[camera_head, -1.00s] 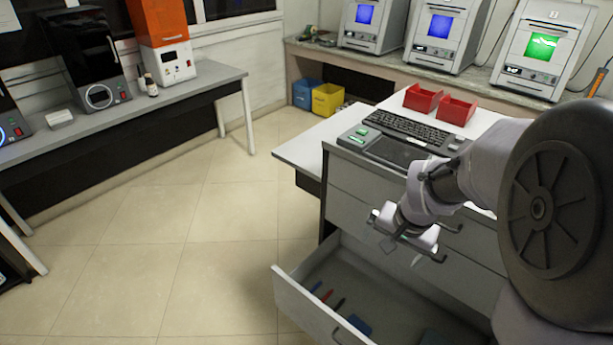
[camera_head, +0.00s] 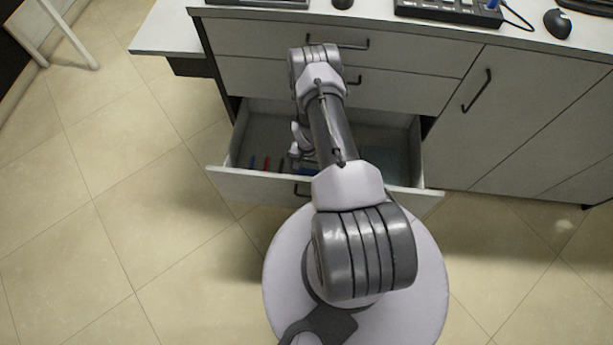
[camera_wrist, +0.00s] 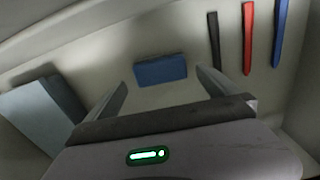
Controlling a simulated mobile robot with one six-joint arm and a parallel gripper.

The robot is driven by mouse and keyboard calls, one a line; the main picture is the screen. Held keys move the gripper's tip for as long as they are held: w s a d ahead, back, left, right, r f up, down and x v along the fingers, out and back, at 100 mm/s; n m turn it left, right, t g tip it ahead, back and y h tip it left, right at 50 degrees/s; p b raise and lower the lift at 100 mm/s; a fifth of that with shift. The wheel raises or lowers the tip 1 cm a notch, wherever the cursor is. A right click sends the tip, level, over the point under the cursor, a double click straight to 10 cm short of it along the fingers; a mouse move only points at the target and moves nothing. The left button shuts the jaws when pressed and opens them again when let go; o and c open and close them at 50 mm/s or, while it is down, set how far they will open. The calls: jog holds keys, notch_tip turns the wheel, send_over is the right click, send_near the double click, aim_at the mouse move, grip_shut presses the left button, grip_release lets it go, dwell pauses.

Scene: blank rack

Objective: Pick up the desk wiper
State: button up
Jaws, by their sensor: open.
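The desk wiper appears to be the small blue block (camera_wrist: 160,70) lying flat in the open drawer, in the wrist view. My gripper (camera_wrist: 161,80) is open and empty, with one finger on each side of the block's near part in the picture. Whether the fingertips are level with it or above it I cannot tell. In the head view my gripper (camera_head: 296,154) is low over the open drawer, and my arm hides much of it. A bit of the blue block (camera_head: 308,171) shows beside it.
The drawer (camera_head: 240,184) is pulled out. A black pen (camera_wrist: 214,38), a red pen (camera_wrist: 247,38) and a blue pen (camera_wrist: 280,33) lie beyond the block to the right. A flat blue-grey thing (camera_wrist: 42,112) lies at the left. The drawer walls are close around.

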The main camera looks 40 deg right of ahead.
aim_at(307, 173)
notch_tip(307, 173, down, 6)
jog(key=b, duration=0.3)
jog(key=shift+d+f, duration=0.1)
jog(key=shift+r, duration=0.2)
jog(key=c, duration=1.2)
notch_tip(307, 173, up, 10)
jog(key=p, duration=0.4)
jog(key=shift+p, duration=0.3)
